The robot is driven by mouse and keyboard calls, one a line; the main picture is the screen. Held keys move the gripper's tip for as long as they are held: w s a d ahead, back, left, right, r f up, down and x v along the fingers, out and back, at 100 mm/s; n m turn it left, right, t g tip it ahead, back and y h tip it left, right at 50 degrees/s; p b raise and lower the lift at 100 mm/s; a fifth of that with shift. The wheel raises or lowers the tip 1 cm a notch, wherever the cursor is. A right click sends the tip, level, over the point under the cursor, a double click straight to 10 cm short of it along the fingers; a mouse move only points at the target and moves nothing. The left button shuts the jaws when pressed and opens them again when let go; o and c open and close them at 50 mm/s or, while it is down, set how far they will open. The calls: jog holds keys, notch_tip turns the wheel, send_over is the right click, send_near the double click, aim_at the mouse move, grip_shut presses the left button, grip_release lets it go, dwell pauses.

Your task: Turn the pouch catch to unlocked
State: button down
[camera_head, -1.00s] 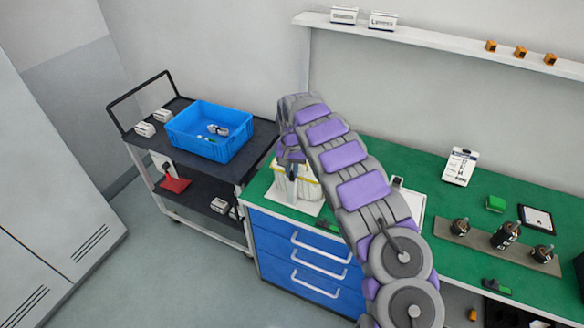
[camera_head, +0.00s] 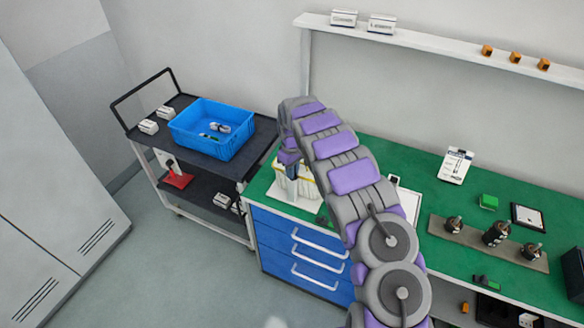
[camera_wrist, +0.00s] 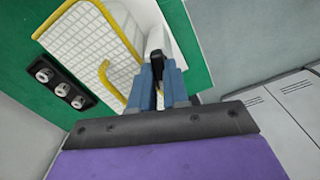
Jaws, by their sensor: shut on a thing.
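The white pouch (camera_head: 309,187) with yellow trim stands on a white base at the left end of the green bench, partly hidden by my arm. In the wrist view its white gridded face (camera_wrist: 88,45) and yellow edging fill the upper left. My gripper (camera_wrist: 160,78) is shut on a small black catch (camera_wrist: 156,57) beside the pouch's right edge. The fingers hide most of the catch, so I cannot tell which way it is turned. In the head view my gripper (camera_head: 292,170) is at the pouch's front left, its tips hard to see.
A dark cart (camera_head: 258,142) with a blue crate (camera_head: 190,146) stands left of the bench. Floor before the drawers is clear.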

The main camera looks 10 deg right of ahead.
jog(key=shift+n+p, duration=0.7)
jog(key=shift+n, duration=1)
jog(key=c, duration=1.1)
grip_release()
notch_tip(320, 180, up, 17)
jog(key=shift+w+r, duration=0.1)
